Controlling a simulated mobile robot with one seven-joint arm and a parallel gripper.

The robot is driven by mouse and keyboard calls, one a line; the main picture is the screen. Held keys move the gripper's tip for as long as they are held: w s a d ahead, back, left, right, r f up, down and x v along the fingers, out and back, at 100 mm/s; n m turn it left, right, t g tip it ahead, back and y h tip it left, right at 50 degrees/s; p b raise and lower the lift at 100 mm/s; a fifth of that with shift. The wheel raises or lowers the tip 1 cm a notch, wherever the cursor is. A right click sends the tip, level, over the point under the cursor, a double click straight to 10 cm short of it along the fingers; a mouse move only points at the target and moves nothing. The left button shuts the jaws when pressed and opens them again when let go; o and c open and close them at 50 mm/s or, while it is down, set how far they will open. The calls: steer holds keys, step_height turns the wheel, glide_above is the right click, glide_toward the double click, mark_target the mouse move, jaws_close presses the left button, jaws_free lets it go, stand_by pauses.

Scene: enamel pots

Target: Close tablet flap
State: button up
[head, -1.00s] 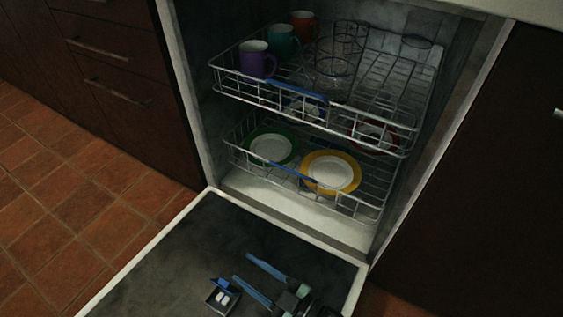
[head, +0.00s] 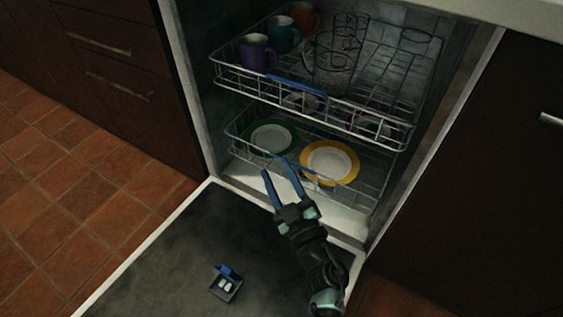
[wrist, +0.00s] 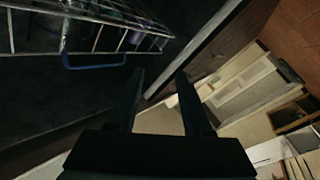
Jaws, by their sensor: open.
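The tablet compartment (head: 226,287) sits on the inner face of the lowered dishwasher door. White tablets (head: 226,284) lie in it. Its blue flap (head: 229,271) stands raised at the compartment's far edge. My gripper (head: 278,166) is open and empty, with two blue fingers. It is above and to the right of the compartment, with its fingertips toward the lower rack. In the wrist view my gripper (wrist: 159,78) also shows its two fingers apart, with nothing between them. The compartment does not show in the wrist view.
The open door (head: 150,270) lies low in front. The upper rack (head: 310,105) holds mugs and glassware. The lower rack (head: 362,200) holds plates, including a green-rimmed one (head: 289,133) and a yellow one (head: 354,165). A blue rack handle (wrist: 93,66) is close in the wrist view.

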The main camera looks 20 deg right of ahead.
steer(key=shift+w+d+r+m+h, duration=0.45)
steer(key=shift+d+r+h, duration=0.1)
steer(key=shift+r+h, duration=0.15)
